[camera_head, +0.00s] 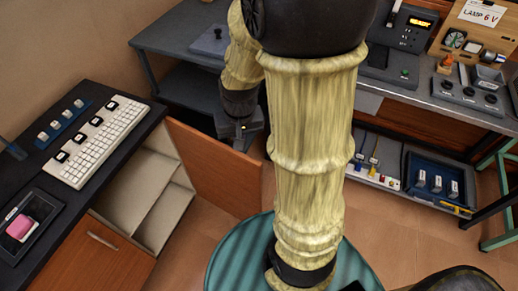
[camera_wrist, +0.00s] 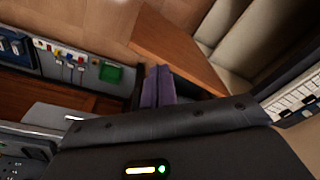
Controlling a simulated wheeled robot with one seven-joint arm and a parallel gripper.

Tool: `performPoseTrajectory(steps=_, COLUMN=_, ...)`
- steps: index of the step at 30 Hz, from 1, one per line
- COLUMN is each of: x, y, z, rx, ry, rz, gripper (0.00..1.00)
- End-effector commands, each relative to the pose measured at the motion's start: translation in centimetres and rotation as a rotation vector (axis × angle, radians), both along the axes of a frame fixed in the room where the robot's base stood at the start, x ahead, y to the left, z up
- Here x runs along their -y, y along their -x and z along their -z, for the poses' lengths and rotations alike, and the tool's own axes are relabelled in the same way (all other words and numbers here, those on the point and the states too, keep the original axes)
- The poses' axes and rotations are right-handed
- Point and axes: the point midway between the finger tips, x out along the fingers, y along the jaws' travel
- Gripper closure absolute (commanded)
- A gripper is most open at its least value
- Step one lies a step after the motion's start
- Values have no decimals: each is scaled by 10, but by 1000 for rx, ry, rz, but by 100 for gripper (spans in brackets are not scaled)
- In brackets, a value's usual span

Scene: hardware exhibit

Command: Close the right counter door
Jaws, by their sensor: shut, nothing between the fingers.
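The right counter door (camera_head: 210,170) is a brown wood panel that stands swung wide open from the dark-topped counter (camera_head: 62,190) on the left. The pale cabinet inside (camera_head: 140,195) shows through the opening. My gripper (camera_head: 243,136) is at the door's far, outer side near its free end, pointing down. In the wrist view my gripper (camera_wrist: 158,88) has its two purple-grey fingers together, with nothing between them. The door (camera_wrist: 175,50) lies just beside the fingers there; I cannot tell whether they touch it. My arm hides part of the middle of the head view.
The left counter door (camera_head: 95,255) is shut, with a metal handle. A white keyboard (camera_head: 98,142) and a pink object (camera_head: 20,228) lie on the counter. A dark shelf unit (camera_head: 180,60) stands behind my gripper. A workbench (camera_head: 450,100) is at right. Tiled floor is open before the cabinet.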

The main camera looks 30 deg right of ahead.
Motion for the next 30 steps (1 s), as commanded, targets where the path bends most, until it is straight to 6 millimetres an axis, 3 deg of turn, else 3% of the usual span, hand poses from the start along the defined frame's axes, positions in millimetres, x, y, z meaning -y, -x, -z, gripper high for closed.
performPoseTrajectory(steps=8, x=50, y=-37, z=23, rx=-158, ry=-80, rz=292, gripper=100)
performPoseTrajectory(steps=19, x=130, y=-72, z=92, rx=-390, ry=-231, rz=715, gripper=100)
performPoseTrajectory(steps=23, x=141, y=-74, z=103, rx=-424, ry=-258, rz=776, gripper=100)
performPoseTrajectory(steps=30, x=144, y=-74, z=104, rx=-428, ry=-262, rz=787, gripper=100)
